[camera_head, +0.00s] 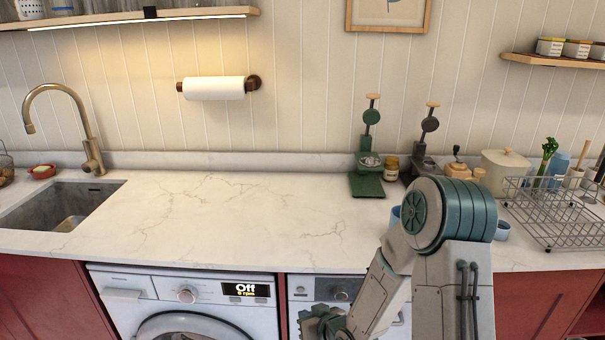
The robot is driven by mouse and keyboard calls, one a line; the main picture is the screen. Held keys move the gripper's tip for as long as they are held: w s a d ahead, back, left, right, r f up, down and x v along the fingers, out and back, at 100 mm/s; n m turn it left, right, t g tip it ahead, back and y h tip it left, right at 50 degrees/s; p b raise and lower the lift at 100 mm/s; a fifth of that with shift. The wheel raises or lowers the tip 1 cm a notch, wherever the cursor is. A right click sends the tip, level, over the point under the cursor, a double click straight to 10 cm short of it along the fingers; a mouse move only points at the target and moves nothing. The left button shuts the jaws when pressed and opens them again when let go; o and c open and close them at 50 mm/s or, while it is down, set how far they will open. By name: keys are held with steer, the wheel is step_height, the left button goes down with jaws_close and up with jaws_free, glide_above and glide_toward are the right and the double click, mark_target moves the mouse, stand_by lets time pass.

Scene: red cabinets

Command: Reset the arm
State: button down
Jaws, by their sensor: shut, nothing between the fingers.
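My arm shows at the lower right, with a large grey and teal joint (450,213) raised in front of the counter. From it a grey forearm link (375,298) slopes down and left to a dark green joint (322,325) at the bottom edge, in front of the machines. My gripper's fingers are not visible; that end of the arm runs out of the picture. No object is seen held.
The white marble counter (215,215) is clear from the sink (60,205) to a green scale-like device (367,175). A washing machine (190,300) is below.

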steer(key=s+d+r+m+g+h, duration=0.25)
steer(key=s+d+r+h, duration=0.35)
steer(key=d+r, duration=0.55)
steer(key=s+d+r+m+g, duration=0.1)
steer(key=s+r+g, duration=0.1)
steer(key=s+r, duration=0.3)
steer(key=s+d+r+m+g, duration=0.1)
steer(key=s+r, duration=0.3)
steer(key=s, duration=0.6)
steer(key=shift+s+d+r+g+h, duration=0.2)
steer(key=shift+s+r+g+h, duration=0.1)
steer(key=shift+r+g, duration=0.15)
